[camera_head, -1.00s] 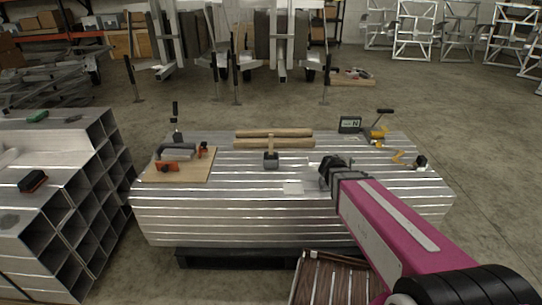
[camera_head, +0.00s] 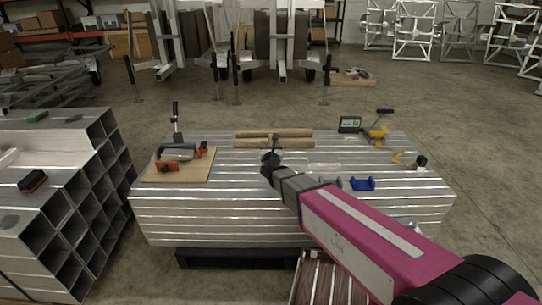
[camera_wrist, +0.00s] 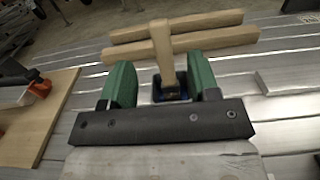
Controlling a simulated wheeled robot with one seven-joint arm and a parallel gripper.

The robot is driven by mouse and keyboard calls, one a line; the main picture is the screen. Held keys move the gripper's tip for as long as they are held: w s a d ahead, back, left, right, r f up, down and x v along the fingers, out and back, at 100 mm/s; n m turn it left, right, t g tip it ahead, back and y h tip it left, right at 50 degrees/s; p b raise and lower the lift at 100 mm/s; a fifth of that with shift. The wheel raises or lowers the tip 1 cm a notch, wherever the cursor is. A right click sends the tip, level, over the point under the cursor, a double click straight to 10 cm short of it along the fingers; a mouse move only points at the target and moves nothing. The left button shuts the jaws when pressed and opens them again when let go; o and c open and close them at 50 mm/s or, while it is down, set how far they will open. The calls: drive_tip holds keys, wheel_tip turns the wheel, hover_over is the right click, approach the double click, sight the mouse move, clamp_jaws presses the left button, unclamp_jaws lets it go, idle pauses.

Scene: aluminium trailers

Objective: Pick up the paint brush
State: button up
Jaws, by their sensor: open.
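The paint brush (camera_wrist: 162,48) shows in the wrist view, with a pale wooden handle pointing away from me and a dark, partly blue lower end. My gripper (camera_wrist: 160,84) is open, its two green fingers on either side of the brush's lower end. I cannot tell whether either finger touches it. The lower edge of the brush is hidden behind the gripper's dark bar. In the head view my gripper (camera_head: 269,162) is over the middle of the slatted metal table (camera_head: 210,222) and hides most of the brush.
Two wooden bars (camera_head: 285,143) lie just behind the brush. A board (camera_head: 198,171) with orange-and-grey tools is at left. A blue bracket (camera_head: 362,184), a yellow tool (camera_head: 377,132) and a small dark device (camera_head: 350,124) are at right. A stack of metal tubes (camera_head: 95,190) stands left of the table.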

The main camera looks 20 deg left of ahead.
sight(271, 137)
drive_tip(key=x, duration=0.4)
drive_tip(key=shift+r+x, duration=0.2)
drive_tip(key=shift+x, duration=1.15)
drive_tip(key=shift+r+x, duration=0.15)
drive_tip(key=shift+x, duration=1.2)
drive_tip(key=c, duration=1)
